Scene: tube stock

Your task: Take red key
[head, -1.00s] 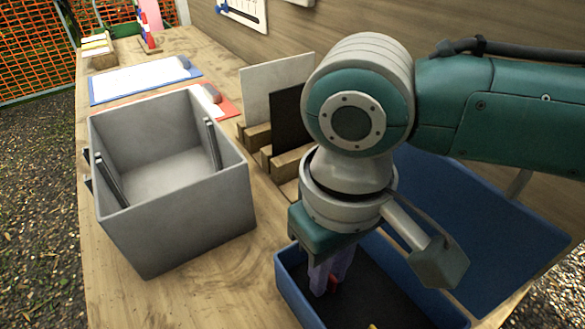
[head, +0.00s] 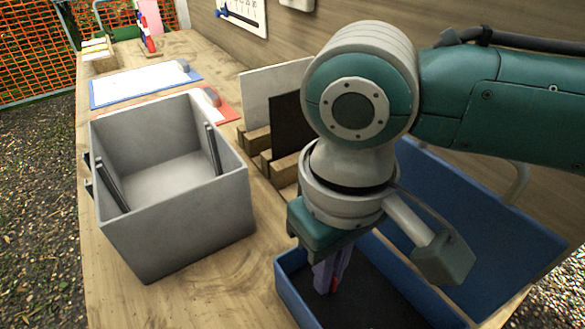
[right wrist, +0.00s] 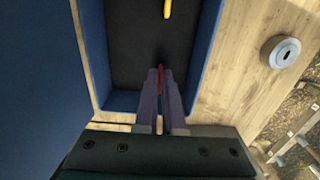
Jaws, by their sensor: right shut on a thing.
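The red key (right wrist: 161,72) is a small red piece between the fingertips of my right gripper (right wrist: 161,80) in the right wrist view. My right gripper is shut on it. Much of the key is hidden by the fingers. I cannot tell whether it touches the tray's dark floor. My left gripper is in no view.
A yellow piece (right wrist: 167,9) lies in the tray in the right wrist view. A grey open box (head: 180,235) stands left of the tray. Wooden blocks (head: 285,170) holding a black panel (head: 287,122) and a pale panel stand behind. Bare table lies between box and tray.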

